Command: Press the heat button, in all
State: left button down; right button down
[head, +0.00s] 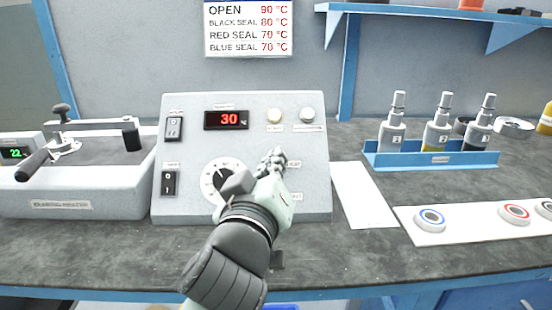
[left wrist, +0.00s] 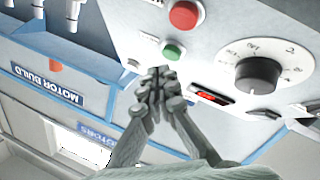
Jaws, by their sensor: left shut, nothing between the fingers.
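The grey control box (head: 180,205) stands on the bench with a red display (head: 226,119) reading 30 and a dial (head: 210,180). A HEAT label (head: 294,163) shows at its right side; my left gripper hides the buttons there in the head view. The left wrist view shows a green button (left wrist: 172,52) and a red button (left wrist: 185,14). The green one is nearer the display, so it appears to be the heat button. My left gripper (head: 273,160) is shut and empty, with its fingertips (left wrist: 157,74) close to the green button. I cannot tell whether they touch it.
Two round lamps (head: 307,114) sit above on the box, and two rocker switches (head: 169,183) at its left. A sealing device (head: 90,190) stands left. A white sheet (head: 362,195) lies between.

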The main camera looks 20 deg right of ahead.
pick_arm(q)
jog(key=s+r+p, duration=0.1)
jog(key=s+a+r+p, duration=0.1)
jog(key=s+r+p, duration=0.1)
jog(key=shift+s+r, duration=0.15)
jog(key=shift+r, duration=0.1)
dwell(0.4)
dwell(0.7)
